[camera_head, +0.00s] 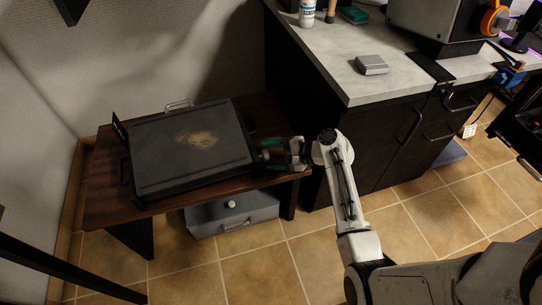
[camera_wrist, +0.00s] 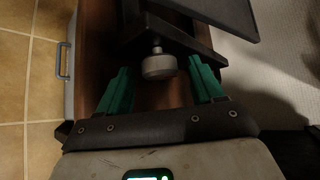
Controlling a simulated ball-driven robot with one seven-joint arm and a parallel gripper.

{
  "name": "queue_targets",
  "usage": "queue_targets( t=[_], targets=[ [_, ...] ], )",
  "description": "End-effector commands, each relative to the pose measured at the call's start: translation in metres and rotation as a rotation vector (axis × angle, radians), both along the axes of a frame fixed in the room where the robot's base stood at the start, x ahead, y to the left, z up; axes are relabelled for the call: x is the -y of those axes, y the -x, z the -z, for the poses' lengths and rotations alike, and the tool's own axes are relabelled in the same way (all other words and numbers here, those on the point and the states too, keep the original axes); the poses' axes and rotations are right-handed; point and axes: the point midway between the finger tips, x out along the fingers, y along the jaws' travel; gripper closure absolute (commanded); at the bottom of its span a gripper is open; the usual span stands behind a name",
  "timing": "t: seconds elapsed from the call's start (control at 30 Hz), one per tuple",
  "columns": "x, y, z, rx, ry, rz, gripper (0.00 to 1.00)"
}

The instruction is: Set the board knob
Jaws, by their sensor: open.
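The board is a dark, slightly tilted slab (camera_head: 165,165) with a tan speckled patch, on a low brown table. Its edge also shows in the wrist view (camera_wrist: 228,12). The board knob (camera_wrist: 158,66) is a round grey knob on a short stem under a dark frame. My gripper (camera_head: 270,152) is at the right side of the board. In the wrist view, its two green fingers (camera_wrist: 160,70) are open, one on each side of the knob, with a gap on both sides. In the head view I cannot make out the knob near the gripper.
The low table (camera_head: 100,200) has a grey box (camera_head: 235,214) under it. A dark cabinet with a grey counter (camera_head: 330,50) stands close behind and to the right of my gripper. A small grey box (camera_head: 371,65) lies on the counter. Tiled floor in front is clear.

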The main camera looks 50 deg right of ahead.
Motion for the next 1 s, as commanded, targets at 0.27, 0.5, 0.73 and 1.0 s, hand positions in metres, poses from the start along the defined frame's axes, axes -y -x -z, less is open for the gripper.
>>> queue_targets(
  t=[0.27,0.5,0.73,1.0],
  targets=[
    [-0.0013,-0.0035,0.0017,0.0,0.0,0.001,0.33],
    [-0.0012,-0.0032,0.0016,0.0,0.0,0.001,0.49],
    [-0.0012,-0.003,0.0018,-0.001,0.0,0.001,0.71],
    [-0.0012,-0.0027,0.0022,0.0,0.0,0.001,0.89]
  ],
)
